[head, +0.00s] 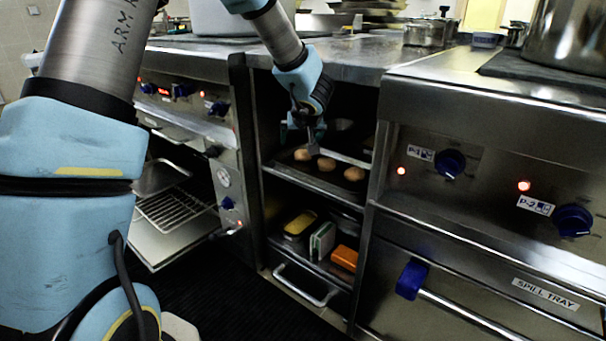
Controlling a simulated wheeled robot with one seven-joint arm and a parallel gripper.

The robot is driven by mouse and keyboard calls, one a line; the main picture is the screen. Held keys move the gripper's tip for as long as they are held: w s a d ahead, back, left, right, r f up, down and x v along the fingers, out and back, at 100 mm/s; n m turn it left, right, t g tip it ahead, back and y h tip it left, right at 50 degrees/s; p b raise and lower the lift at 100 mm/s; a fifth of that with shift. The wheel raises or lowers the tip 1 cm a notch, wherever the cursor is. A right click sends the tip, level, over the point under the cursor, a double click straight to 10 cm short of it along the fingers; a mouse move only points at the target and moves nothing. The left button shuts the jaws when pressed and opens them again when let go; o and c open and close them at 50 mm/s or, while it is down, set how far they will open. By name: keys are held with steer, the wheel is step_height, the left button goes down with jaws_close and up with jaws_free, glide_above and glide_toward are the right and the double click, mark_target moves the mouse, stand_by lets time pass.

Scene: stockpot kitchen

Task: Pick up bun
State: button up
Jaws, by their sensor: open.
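Three small brown buns lie in a row on a dark tray (318,179) on the upper shelf of the open cabinet. The left bun (302,155) is directly by my gripper, the middle bun (326,164) is just right of it, and the right bun (354,174) is nearest the cabinet's right side. My gripper (313,146) reaches down into the cabinet, open, with its fingers at the left bun. It is small in view, and I cannot tell whether the fingers touch the bun or stand around it.
The steel counter (350,62) overhangs the shelf, and the cabinet's side walls are close. The lower shelf holds a yellow-topped container (299,223) and an orange block (344,258). At left, an oven door (185,240) stands open. At right is a control panel (480,180) with knobs.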

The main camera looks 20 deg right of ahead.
mark_target(304, 153)
steer(key=x, duration=0.3)
steer(key=d+x, duration=0.1)
steer(key=x, duration=0.3)
steer(key=d+x, duration=0.1)
steer(key=x, duration=0.3)
steer(key=shift+s+f, duration=0.25)
steer(key=c, duration=1.3)
steer(key=shift+c, duration=0.3)
steer(key=shift+r, duration=0.15)
